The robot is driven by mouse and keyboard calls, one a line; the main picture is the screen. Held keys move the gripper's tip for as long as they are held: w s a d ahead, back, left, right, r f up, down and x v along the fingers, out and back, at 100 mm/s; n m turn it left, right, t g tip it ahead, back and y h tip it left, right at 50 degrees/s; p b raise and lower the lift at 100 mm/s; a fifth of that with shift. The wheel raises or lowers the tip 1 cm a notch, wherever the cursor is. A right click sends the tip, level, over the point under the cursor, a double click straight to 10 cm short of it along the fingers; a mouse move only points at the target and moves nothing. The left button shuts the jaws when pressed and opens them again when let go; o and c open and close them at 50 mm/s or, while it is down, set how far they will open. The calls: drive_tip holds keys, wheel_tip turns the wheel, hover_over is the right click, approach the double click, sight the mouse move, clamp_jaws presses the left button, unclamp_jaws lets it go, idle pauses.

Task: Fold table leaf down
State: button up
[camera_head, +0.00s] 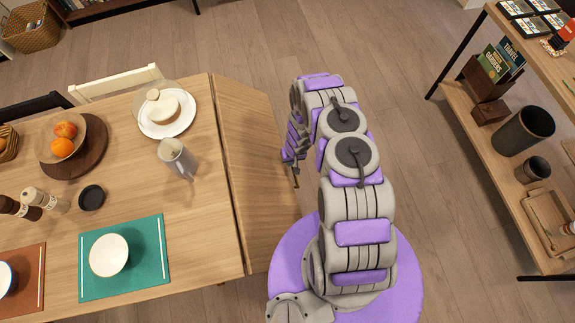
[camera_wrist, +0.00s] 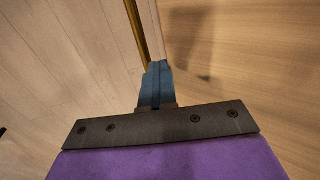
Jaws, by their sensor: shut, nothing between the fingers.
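The table leaf (camera_head: 255,180) is a light wood panel at the right end of the dining table (camera_head: 212,225). A dark seam separates it from the tabletop, and it appears to slope down from that seam; the exact angle is hard to tell. My gripper (camera_head: 296,183) is low beside the leaf's outer edge, partly hidden by my arm. In the wrist view my gripper (camera_wrist: 158,66) has its bluish fingers together and empty, near the edge of a wood surface (camera_wrist: 245,65) that looks like the leaf. I cannot tell whether they touch it.
A glass pitcher (camera_head: 178,158), a covered cake plate (camera_head: 166,112), a teal placemat (camera_head: 150,255) with a white bowl (camera_head: 109,255), and a fruit bowl (camera_head: 52,148) stand on the tabletop. A shelf unit (camera_head: 470,125) stands at the right. Bare floor (camera_head: 415,150) lies between.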

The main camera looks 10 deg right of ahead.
sight(276, 162)
drive_tip(key=a+r, duration=0.1)
drive_tip(key=a, duration=0.1)
drive_tip(key=a+r+y, duration=0.2)
drive_tip(key=a, duration=0.1)
drive_tip(key=shift+w+a+r, duration=0.1)
drive_tip(key=shift+a+r, duration=0.25)
drive_tip(key=shift+r, duration=0.05)
drive_tip(key=shift+w+d+r, duration=0.2)
drive_tip(key=shift+w+d, duration=0.4)
drive_tip(key=d+h, duration=0.2)
drive_tip(key=d, duration=0.4)
drive_tip(key=shift+s+r, duration=0.2)
drive_tip(key=shift+r, duration=0.1)
drive_tip(key=shift+s+d+r+b, duration=0.15)
drive_tip(key=shift+s+d+r, duration=0.1)
drive_tip(key=shift+d+r, duration=0.3)
drive_tip(key=shift+s+d+r+b, duration=0.2)
drive_tip(key=shift+d+r, duration=0.1)
drive_tip(key=shift+d, duration=0.4)
drive_tip(key=o, duration=0.3)
drive_tip(key=shift+s+d+r, duration=0.15)
drive_tip(key=shift+d+r, duration=0.1)
drive_tip(key=shift+d, duration=0.25)
drive_tip(key=d+r+p, duration=0.3)
drive_tip(key=d+r, duration=0.3)
drive_tip(key=d, duration=0.5)
drive_tip(key=shift+s+r+p, duration=0.15)
drive_tip(key=shift+r+p, duration=0.25)
